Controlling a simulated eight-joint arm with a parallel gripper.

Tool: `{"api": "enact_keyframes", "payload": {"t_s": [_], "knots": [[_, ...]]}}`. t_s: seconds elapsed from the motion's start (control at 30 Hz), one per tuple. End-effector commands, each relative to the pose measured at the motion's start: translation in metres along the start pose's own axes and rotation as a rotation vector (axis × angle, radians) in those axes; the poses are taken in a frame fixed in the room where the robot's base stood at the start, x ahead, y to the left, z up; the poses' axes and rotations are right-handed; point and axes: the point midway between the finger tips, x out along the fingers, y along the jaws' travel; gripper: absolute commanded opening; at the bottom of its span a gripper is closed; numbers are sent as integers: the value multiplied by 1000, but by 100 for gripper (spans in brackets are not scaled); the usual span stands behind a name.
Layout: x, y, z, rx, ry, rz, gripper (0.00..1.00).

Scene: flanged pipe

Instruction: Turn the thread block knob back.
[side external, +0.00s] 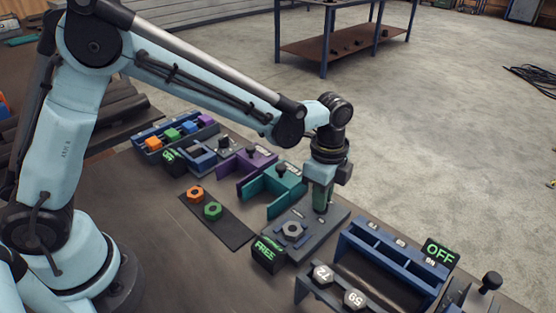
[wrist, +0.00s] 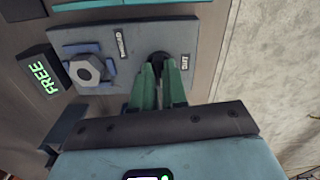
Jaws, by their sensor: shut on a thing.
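The thread block (side external: 330,222) is a dark grey plate on the bench; it also fills the upper middle of the wrist view (wrist: 115,48). A grey hex piece (side external: 292,232) sits between blue pads on it, also seen in the wrist view (wrist: 85,70). The dark round knob (wrist: 160,60) is at the plate's other end, beside small labels. My gripper (side external: 321,208) points down over this end, its green fingers (wrist: 160,76) shut on the knob. The fingers hide part of the knob; its turn angle cannot be read.
A black box with green "FREE" lettering (side external: 268,253) stands beside the block. A teal fixture (side external: 275,190) and a purple one (side external: 245,172) are behind it. A blue rack (side external: 390,262) and an "OFF" sign (side external: 440,254) are to the right. Orange (side external: 195,194) and green nuts (side external: 213,210) lie on a dark mat.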

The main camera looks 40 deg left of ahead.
Motion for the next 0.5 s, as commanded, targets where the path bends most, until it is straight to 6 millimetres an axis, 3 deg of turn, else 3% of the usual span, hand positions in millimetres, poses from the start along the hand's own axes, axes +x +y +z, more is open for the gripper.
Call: {"api": "enact_keyframes", "payload": {"t_s": [0.5], "knots": [[0,0,-1,-443,2,1,0]]}}
